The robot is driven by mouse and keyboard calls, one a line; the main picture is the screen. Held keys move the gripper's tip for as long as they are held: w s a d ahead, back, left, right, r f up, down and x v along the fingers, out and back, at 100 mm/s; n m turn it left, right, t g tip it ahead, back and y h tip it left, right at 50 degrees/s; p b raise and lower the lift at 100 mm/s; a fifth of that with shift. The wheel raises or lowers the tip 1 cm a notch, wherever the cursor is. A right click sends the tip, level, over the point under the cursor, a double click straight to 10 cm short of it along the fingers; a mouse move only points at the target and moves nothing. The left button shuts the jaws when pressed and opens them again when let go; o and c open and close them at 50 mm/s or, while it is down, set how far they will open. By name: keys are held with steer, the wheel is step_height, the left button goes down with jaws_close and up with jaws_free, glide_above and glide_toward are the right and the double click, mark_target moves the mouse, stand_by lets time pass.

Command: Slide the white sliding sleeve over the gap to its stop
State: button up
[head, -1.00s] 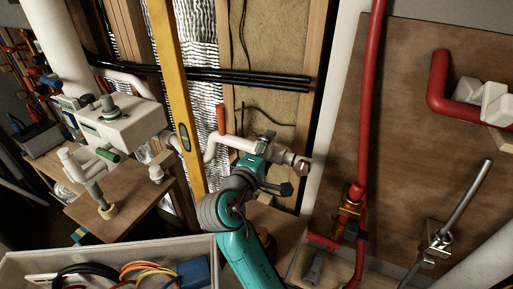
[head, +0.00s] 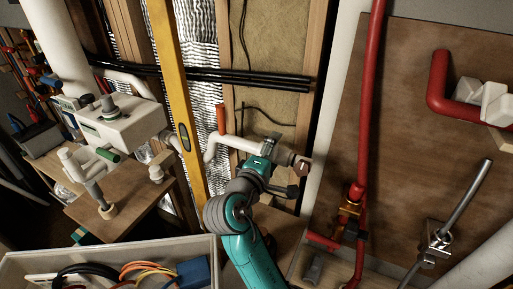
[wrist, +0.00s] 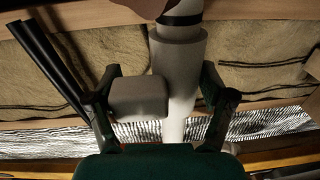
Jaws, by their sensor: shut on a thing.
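The white sliding sleeve (wrist: 180,55) is the wider pale tube around the white pipe (wrist: 180,128) in the wrist view. A grey block (wrist: 138,98) sits beside it, against my left finger. My gripper (wrist: 160,75) has one finger on each side and is shut on the sleeve, with the block between. A dark band (wrist: 181,18) shows just beyond the sleeve's far end. In the head view my gripper (head: 276,172) is at the right part of the pipe (head: 227,141), near its metal end fitting (head: 301,164). It hides much of the sleeve there.
A yellow level (head: 178,95) stands left of the pipe. A red handle (head: 221,119) rises from the pipe. Black pipes (head: 240,78) cross behind. A red pipe (head: 369,100) and brown board (head: 420,130) are right. A bin (head: 215,250) of cables stands in front.

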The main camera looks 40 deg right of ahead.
steer(key=shift+s+d+f, duration=0.1)
steer(key=shift+s+d, duration=0.1)
steer(key=shift+s, duration=0.25)
stand_by(0.6)
steer(key=o, duration=1.2)
steer(key=shift+a, duration=0.1)
steer(key=v, duration=0.7)
steer(key=v, duration=1.2)
steer(key=shift+s, duration=0.1)
